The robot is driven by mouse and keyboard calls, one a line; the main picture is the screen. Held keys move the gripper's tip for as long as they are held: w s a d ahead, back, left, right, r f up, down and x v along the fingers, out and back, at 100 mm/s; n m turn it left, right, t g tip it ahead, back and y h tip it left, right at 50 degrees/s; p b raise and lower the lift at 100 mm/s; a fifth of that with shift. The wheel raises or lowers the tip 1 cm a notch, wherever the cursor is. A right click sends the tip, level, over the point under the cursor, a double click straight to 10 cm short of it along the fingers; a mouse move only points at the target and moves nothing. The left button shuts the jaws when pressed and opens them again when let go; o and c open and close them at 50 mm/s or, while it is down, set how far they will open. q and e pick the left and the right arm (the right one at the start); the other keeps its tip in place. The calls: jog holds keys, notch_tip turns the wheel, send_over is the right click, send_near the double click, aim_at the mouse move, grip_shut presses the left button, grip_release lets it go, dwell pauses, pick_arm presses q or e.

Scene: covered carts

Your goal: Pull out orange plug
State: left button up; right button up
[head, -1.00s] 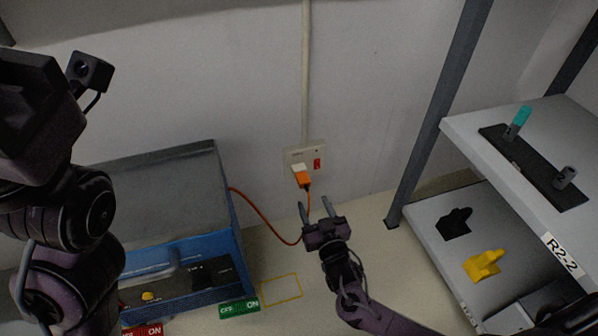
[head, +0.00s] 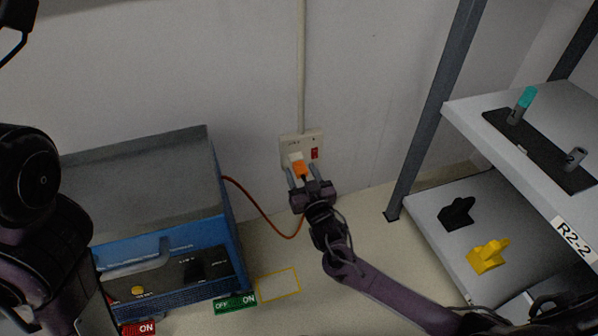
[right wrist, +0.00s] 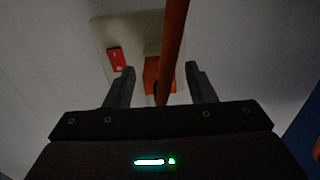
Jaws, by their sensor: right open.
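The orange plug (head: 299,170) sits in the white wall socket (head: 290,149), beside a red switch (head: 314,154). An orange cable runs from it down and left to the blue box. My right gripper (head: 302,175) is open just below and in front of the plug, its fingers pointing at the socket. In the right wrist view the plug (right wrist: 158,78) shows between the two spread fingers (right wrist: 160,82), partly hidden by the cable (right wrist: 174,40). I cannot tell if the fingers touch it. My left arm is at the left edge of the head view; its gripper does not clearly show.
A blue box with a grey cover (head: 140,175) stands at the left, with a green OFF/ON label (head: 235,304) and a red ON label (head: 139,328). At the right, a shelf post (head: 432,110) and shelves hold a yellow object (head: 487,257) and a black object (head: 457,213).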

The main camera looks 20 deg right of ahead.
jog(key=shift+w, duration=0.4)
jog(key=shift+p, duration=0.35)
dwell(0.9)
jog(key=shift+c, duration=0.3)
grip_shut()
jog(key=shift+s, duration=0.15)
jog(key=shift+s, duration=0.15)
jog(key=shift+s+d+p, duration=0.1)
jog(key=shift+s+p, duration=2.05)
jog(key=shift+s, duration=0.6)
